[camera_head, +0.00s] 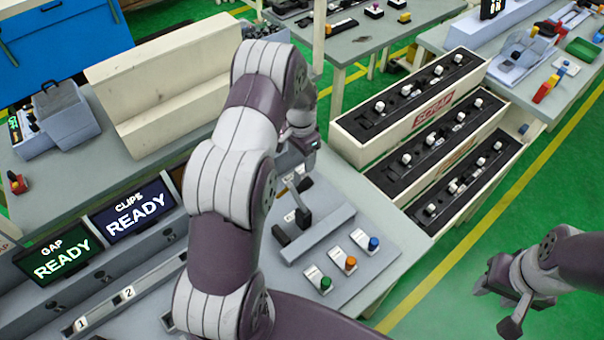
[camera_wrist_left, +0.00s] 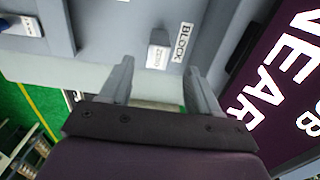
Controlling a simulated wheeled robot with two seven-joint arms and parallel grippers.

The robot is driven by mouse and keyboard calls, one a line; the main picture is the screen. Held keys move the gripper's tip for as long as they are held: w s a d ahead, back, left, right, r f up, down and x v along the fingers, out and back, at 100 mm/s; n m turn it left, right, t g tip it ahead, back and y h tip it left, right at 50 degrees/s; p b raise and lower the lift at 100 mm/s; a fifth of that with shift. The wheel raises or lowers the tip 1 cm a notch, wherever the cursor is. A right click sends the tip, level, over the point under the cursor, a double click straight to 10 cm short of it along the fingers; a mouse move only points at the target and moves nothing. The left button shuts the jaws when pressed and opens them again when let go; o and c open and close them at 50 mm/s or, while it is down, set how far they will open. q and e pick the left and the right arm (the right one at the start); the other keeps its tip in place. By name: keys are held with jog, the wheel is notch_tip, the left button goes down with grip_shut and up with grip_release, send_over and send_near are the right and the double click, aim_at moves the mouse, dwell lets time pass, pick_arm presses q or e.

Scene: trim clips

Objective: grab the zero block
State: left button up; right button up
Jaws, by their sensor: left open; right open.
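The zero block (camera_wrist_left: 158,50) is a small light-grey block with a "ZERO" label on its face. In the left wrist view it sits on the grey bench top beside a white "BLOCK" label (camera_wrist_left: 183,42). My left gripper (camera_wrist_left: 158,68) is open, its two fingers spread, with the block showing beyond the gap between their tips. Nothing is held. In the head view my left arm hides most of that gripper, and I cannot clearly make out the block there. My right gripper (camera_head: 497,304) is open and empty at the lower right, over the green floor.
A grey fixture (camera_head: 318,238) with dark upright parts and green, orange and blue buttons (camera_head: 350,263) stand on the bench. A purple screen (camera_wrist_left: 285,70) is close at right in the wrist view. Scrap trays (camera_head: 430,106) stand beyond the bench. Floor at right is clear.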

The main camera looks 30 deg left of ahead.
aim_at(302, 169)
pick_arm(q)
notch_tip(302, 169, down, 5)
jog(key=p, duration=0.3)
jog(key=shift+d, duration=0.15)
jog(key=shift+f, duration=0.5)
jog(key=c, duration=0.9)
grip_shut()
jog(key=shift+r, duration=0.1)
